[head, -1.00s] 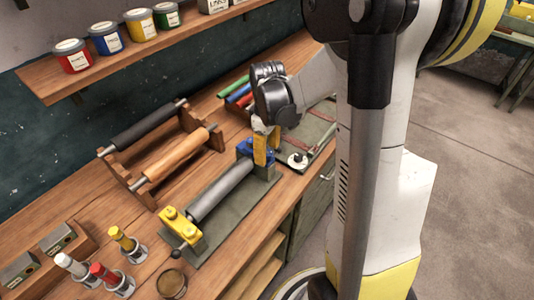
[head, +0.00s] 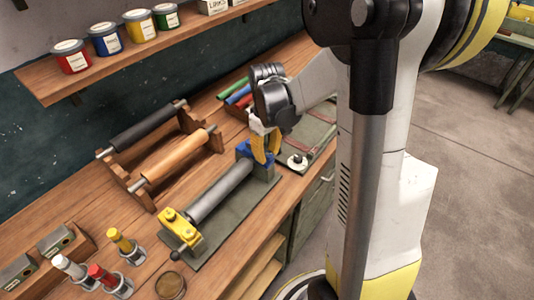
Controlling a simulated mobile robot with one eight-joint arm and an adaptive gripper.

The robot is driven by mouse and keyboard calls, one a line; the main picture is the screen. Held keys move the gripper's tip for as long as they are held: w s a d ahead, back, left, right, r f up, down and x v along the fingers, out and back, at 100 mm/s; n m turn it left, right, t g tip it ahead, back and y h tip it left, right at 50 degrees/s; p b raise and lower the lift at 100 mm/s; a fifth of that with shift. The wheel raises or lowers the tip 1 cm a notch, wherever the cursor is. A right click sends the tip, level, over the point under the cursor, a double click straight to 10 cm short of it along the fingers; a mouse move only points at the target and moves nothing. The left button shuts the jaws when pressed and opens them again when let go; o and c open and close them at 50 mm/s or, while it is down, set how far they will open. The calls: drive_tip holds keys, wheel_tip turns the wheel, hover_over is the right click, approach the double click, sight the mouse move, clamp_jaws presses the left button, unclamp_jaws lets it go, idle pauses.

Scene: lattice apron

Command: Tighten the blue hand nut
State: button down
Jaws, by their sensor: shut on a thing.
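A grey roller (head: 220,192) lies on a dark green base plate (head: 228,215), between a yellow bearing block (head: 181,228) at the near end and a blue bearing block (head: 244,150) at the far end. My gripper (head: 267,157) is at the far blue end, pointing down, with its yellow fingers closed around the blue hand nut (head: 269,160). The fingers hide most of the nut, so its thread and seating cannot be seen.
A wooden rack (head: 128,180) with a black and a tan roller stands left. A tray (head: 309,142) with a white round part lies right of my gripper. Coloured tubes (head: 236,92) lie behind.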

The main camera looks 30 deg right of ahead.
sight(267, 154)
drive_tip(key=c, duration=1.1)
unclamp_jaws()
drive_tip(key=shift+o, duration=0.2)
wheel_tip(267, 154, up, 12)
